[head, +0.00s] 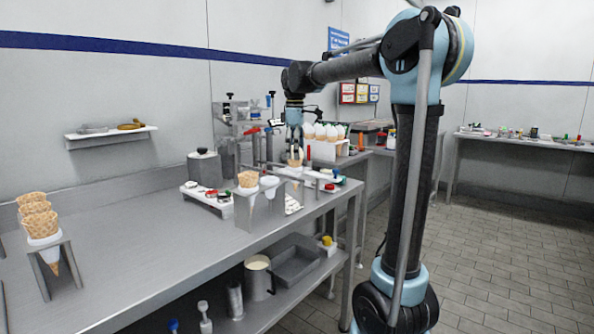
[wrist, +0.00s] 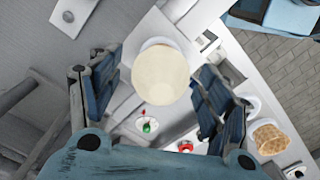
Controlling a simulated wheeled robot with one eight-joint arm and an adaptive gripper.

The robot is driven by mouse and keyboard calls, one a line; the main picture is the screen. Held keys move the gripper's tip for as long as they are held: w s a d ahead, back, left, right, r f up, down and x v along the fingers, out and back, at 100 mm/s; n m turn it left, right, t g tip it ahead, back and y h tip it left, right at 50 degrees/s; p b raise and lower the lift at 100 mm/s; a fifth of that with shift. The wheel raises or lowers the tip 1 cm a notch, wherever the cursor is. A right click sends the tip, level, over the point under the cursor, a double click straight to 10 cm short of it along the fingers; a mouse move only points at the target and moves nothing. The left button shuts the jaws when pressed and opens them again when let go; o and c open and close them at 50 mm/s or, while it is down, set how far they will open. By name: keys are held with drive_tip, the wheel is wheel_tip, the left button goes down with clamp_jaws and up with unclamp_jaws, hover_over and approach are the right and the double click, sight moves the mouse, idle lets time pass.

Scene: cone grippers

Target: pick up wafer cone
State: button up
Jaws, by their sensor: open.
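My gripper (head: 294,145) points down above the far part of the metal bench, its blue fingers apart. In the wrist view my gripper (wrist: 160,95) is open, with a smooth cream-coloured round top (wrist: 163,75) between and slightly beyond the fingers. I cannot tell whether they touch it. In the head view a small tan cone-like thing (head: 295,160) shows just under the fingers. A wafer cone (head: 248,180) stands upright in a metal stand (head: 243,208), nearer than my gripper. A waffle-textured cone top (wrist: 270,138) shows right of the fingers in the wrist view.
Stacked wafer cones (head: 38,220) stand in another holder (head: 48,258) at the near left. A white tray (head: 207,200) with small coloured items lies beside the middle stand. White-topped cones (head: 322,132) stand behind my gripper. The bench (head: 150,240) is clear between the two holders.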

drive_tip(key=shift+f, duration=1.55)
drive_tip(key=c, duration=0.8)
drive_tip(key=shift+c, duration=0.2)
drive_tip(key=shift+r, duration=0.15)
